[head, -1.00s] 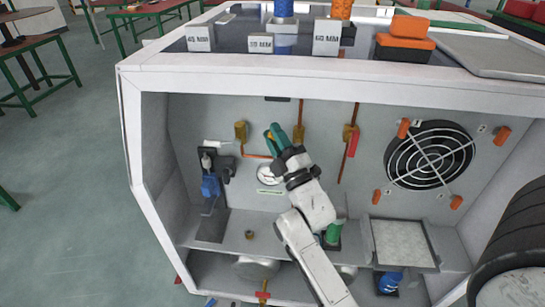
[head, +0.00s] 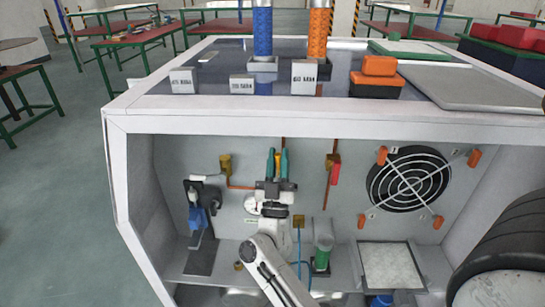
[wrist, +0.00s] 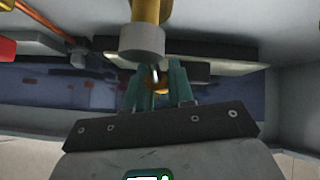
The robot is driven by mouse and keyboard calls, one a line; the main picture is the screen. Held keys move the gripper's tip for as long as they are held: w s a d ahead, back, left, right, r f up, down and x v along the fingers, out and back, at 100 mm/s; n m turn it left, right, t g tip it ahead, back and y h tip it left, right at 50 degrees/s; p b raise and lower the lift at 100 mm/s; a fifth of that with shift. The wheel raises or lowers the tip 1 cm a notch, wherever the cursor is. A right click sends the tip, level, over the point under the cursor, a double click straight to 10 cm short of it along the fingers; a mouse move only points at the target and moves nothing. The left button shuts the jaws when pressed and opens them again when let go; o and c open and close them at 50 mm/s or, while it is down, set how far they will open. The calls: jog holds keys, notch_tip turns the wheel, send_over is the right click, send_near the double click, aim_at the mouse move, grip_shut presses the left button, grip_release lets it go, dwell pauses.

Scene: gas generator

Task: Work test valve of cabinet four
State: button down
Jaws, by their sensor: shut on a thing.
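The cabinet (head: 120,165) is open at the front, with pipes and fittings on its grey back wall. My gripper (head: 277,158) is inside it, its teal fingers pointing up at the back wall between a brass fitting (head: 225,165) and a red-handled valve (head: 335,172). In the wrist view, my fingers are closed around a small orange part (wrist: 158,87), mostly hidden between them. A grey cylinder (wrist: 142,42) with a yellow-brass body above it stands just in front of the fingertips. I cannot tell which fitting this is. A gauge (head: 251,205) is partly hidden by my wrist.
A blue device (head: 197,217) is on the left. A green cylinder (head: 323,255) and a pale square panel (head: 390,266) are on the right, below a round fan grille (head: 410,182). Labelled blocks (head: 304,78) and orange boxes (head: 376,76) stand on top.

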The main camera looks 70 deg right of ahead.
jog(key=shift+s+d+f+m+g+h, duration=0.1)
jog(key=shift+s+m+g, duration=0.1)
jog(key=shift+m+g, duration=0.45)
jog(key=shift+s+d+r+m+g+h, duration=0.1)
jog(key=shift+s+m+g, duration=0.1)
jog(key=shift+m+g, duration=0.45)
jog(key=shift+s+f+m+g+h, duration=0.1)
jog(key=shift+s+m+g, duration=0.1)
jog(key=shift+m+g, duration=0.45)
jog(key=shift+m, duration=0.25)
jog(key=c, duration=1.1)
grip_release()
jog(key=b+v, duration=0.1)
jog(key=v, duration=0.9)
jog(key=shift+a+f, duration=0.2)
jog(key=shift+a, duration=0.15)
